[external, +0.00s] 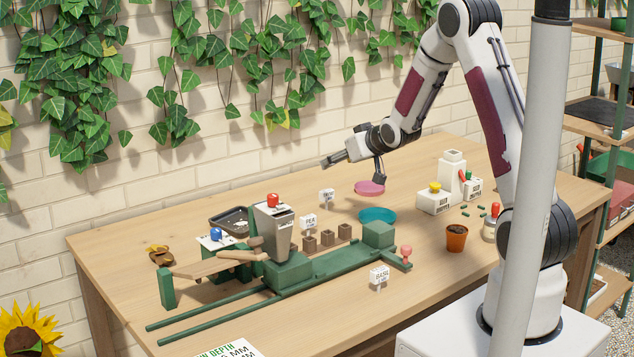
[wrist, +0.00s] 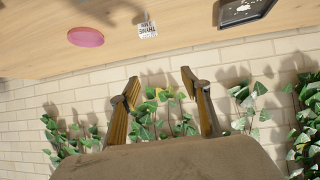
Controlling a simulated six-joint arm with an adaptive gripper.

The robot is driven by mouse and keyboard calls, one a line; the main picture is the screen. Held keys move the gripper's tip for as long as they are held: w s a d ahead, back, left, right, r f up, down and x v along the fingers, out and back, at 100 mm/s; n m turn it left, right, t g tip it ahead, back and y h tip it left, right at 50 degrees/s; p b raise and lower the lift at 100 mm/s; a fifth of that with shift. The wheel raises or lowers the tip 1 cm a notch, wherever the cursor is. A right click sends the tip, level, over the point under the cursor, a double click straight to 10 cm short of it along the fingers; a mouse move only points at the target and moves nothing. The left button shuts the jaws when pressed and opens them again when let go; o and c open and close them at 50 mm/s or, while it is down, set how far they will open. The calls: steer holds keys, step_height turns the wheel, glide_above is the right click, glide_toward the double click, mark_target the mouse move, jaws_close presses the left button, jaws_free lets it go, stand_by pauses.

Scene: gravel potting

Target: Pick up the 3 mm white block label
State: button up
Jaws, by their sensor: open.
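Several small white block labels stand on the table in the external view. One (external: 327,195) is at the back, left of the pink disc, and its print is too small to read. One (external: 308,222) seems to read PEA, and one (external: 379,276) at the front seems to read BASIL. I cannot tell which is the 3 mm label. A white label (wrist: 147,29), probably the back one, shows upside down in the wrist view. My gripper (external: 325,161) is open and empty above the back of the table; its fingers (wrist: 160,84) point toward the ivy wall.
A green rig with a grey hopper (external: 274,228) fills the left-middle. A dark tray (external: 228,219), brown pot (external: 456,238) and white blocks (external: 434,203) stand around. The brick wall (wrist: 70,85) lies behind.

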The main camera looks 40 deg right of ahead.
steer(key=t, duration=0.1)
glide_toward(329, 193)
steer(key=w, duration=0.5)
steer(key=shift+d+f, duration=0.2)
steer(key=shift+f, duration=0.1)
steer(key=shift+w+d+f+t, duration=0.1)
steer(key=shift+f+t, duration=0.05)
steer(key=shift+f, duration=0.4)
steer(key=shift+w+d+f+t, duration=0.1)
steer(key=shift+f+t, duration=0.05)
steer(key=shift+f, duration=0.4)
steer(key=shift+a+x, duration=0.2)
steer(key=shift+x, duration=2.25)
steer(key=c, duration=1)
